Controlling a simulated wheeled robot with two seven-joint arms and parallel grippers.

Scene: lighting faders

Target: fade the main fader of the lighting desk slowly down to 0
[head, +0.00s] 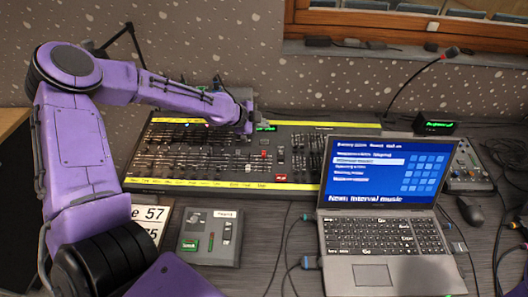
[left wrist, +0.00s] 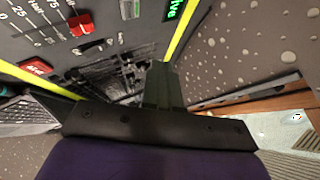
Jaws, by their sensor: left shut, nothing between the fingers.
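The lighting desk (head: 215,158) is a wide dark console with yellow strips along its edges and rows of faders. A red fader cap (left wrist: 80,25) shows in the left wrist view beside a printed scale with a 0, a 25 and a 75; it looks like the main fader. In the head view a small red cap (head: 264,142) sits right of the gripper. My left gripper (head: 247,124) is over the desk's back part; its shut, empty fingers (left wrist: 163,85) are apart from the red cap in the wrist view. My right gripper is not in view.
An open laptop (head: 375,235) stands at the desk's right front. A gooseneck microphone (head: 420,80) and a small mixer (head: 468,165) are at the right. Cables cross the table.

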